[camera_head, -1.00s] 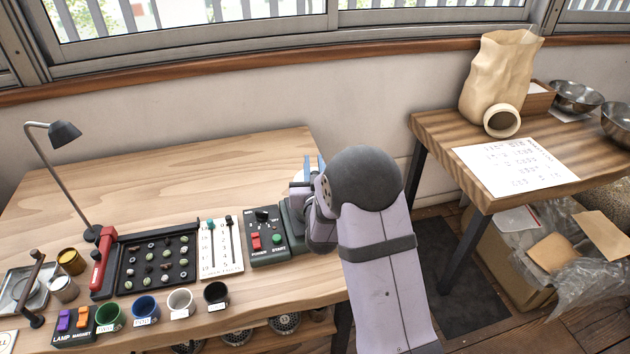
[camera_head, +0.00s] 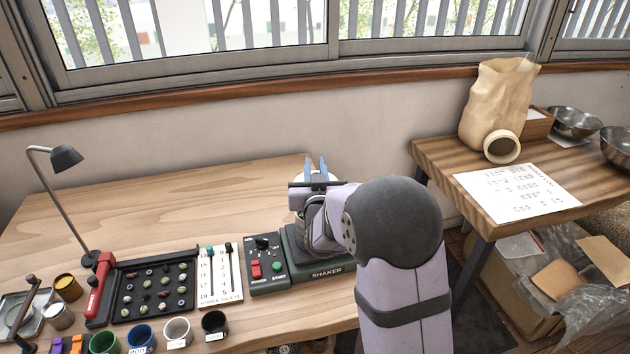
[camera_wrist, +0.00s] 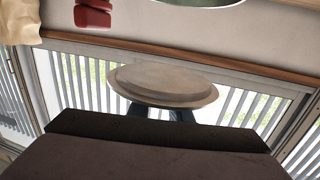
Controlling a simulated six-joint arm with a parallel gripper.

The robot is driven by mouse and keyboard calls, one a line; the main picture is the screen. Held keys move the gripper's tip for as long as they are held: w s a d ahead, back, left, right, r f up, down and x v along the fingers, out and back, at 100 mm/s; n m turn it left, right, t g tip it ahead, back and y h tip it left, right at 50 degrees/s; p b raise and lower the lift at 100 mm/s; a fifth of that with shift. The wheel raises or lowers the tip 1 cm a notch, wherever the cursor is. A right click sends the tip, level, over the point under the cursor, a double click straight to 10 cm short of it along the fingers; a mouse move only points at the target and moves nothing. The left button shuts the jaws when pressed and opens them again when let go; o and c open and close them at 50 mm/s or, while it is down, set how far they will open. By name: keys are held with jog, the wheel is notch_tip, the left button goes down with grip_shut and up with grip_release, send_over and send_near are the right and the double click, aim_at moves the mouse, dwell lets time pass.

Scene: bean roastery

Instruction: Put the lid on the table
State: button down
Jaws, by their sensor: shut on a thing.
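The lid (camera_wrist: 165,85) is a round, grey-beige disc with a stepped rim. In the wrist view it lies across the tips of my gripper's blue fingers, which show just below it. In the head view my gripper (camera_head: 316,166) is above the back of the shaker (camera_head: 325,272), with its two blue fingertips upward in the picture. A pale round thing (camera_head: 297,198) shows partly behind my gripper there; I cannot tell whether it is the lid. My arm hides part of the shaker. The wooden table (camera_head: 190,205) has a broad bare area to the left of my gripper.
A black tray with beans (camera_head: 155,290), a slider panel (camera_head: 220,275), a control box (camera_head: 266,262) and several cups (camera_head: 177,331) line the table's front. A desk lamp (camera_head: 67,158) stands at left. A side table (camera_head: 440,152) with a paper bag (camera_head: 497,105) is at right.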

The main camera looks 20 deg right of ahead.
jog(key=shift+r, duration=1.15)
jog(key=shift+s+a+f, duration=0.1)
jog(key=shift+a+f, duration=0.2)
jog(key=shift+f, duration=0.1)
jog(key=s+a+f+n+y+p, duration=0.4)
jog(key=s+a+f+y+p, duration=0.15)
jog(key=s+a+f, duration=0.35)
jog(key=s+d+f+b, duration=0.2)
jog(key=f, duration=0.2)
jog(key=s+d+f+m+h+b, duration=0.1)
jog(key=s+f+b, duration=0.1)
jog(key=f, duration=0.2)
jog(key=s+d+f+m+h+b, duration=0.1)
jog(key=s+d+f+b, duration=0.1)
jog(key=f, duration=0.2)
jog(key=shift+s+d+f+h, duration=0.2)
jog(key=shift+d+f+h, duration=0.05)
jog(key=shift+d, duration=0.1)
jog(key=s+d+r+m+g+h+b, duration=0.1)
jog(key=d+r+m+g+h+b, duration=0.1)
jog(key=d+m+h+b, duration=0.3)
jog(key=s+d+r+m+g+h+b, duration=0.1)
jog(key=d+r+m+g+h+b, duration=0.1)
jog(key=d+m+g+h+b, duration=0.3)
jog(key=shift+d+r+m+h+b, duration=0.45)
jog(key=shift+h+b, duration=0.4)
jog(key=shift+h, duration=1.15)
